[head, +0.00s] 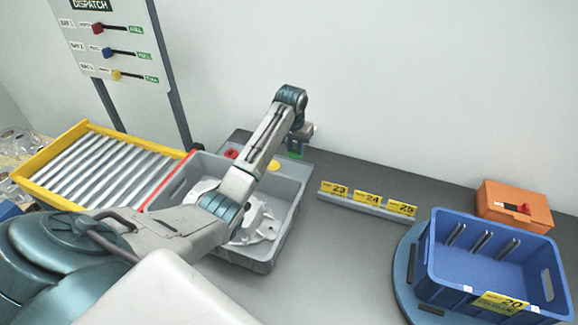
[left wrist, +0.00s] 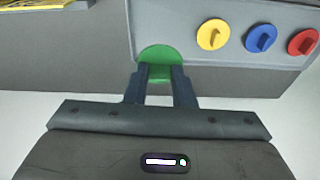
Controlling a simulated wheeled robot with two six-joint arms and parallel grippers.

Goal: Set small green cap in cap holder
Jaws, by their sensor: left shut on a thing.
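The small green cap (left wrist: 160,54) is a round green disc held between the fingertips of my left gripper (left wrist: 159,74), which is shut on it. In the head view the left gripper (head: 296,148) is beyond the grey bin, with a bit of green at its tip. The grey cap holder (left wrist: 170,14) shows at the top of the left wrist view. It bears a yellow cap (left wrist: 213,35), a blue cap (left wrist: 261,38) and a red cap (left wrist: 303,41) in a row. The green cap overlaps the holder's edge in that view; I cannot tell whether they touch. My right gripper is not in view.
A grey bin (head: 292,215) with metal castings stands below the arm. A yellow-framed roller rack (head: 60,203) is at its left. A number-tag rail (head: 366,205), a blue crate (head: 480,275) and an orange box (head: 515,207) stand right. The bench between is clear.

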